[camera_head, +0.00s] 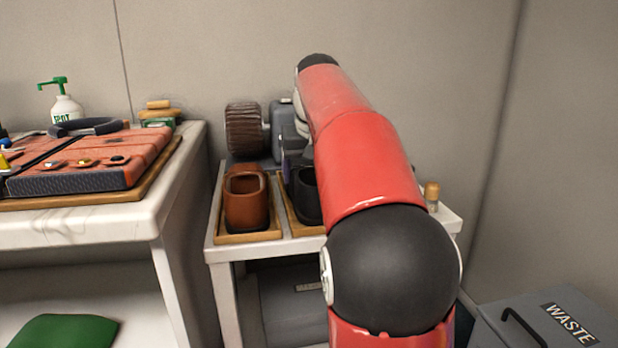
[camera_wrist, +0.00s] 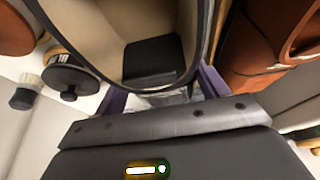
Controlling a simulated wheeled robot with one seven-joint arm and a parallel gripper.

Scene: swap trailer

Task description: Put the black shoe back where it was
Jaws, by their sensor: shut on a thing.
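The black shoe (camera_head: 307,197) shows in the head view, partly hidden by my arm, at a wooden tray (camera_head: 297,226) on the small white stand. Whether its sole touches the tray is hidden. In the wrist view the shoe's open top and tan lining fill the upper middle, with a dark patch inside (camera_wrist: 153,58). My gripper (camera_wrist: 160,93) has its purple fingers at the shoe's near end and is shut on it. In the head view the arm mostly hides the gripper. A brown shoe (camera_head: 246,203) stands on its own tray just left of the black one; it also shows at right in the wrist view (camera_wrist: 258,45).
A grey machine with a brown brush roller (camera_head: 244,130) stands behind the shoes. A small wooden-topped item (camera_head: 431,191) is at the stand's right. A workbench (camera_head: 140,222) with a red case (camera_head: 100,160) stands left. A waste bin (camera_head: 545,320) is at lower right.

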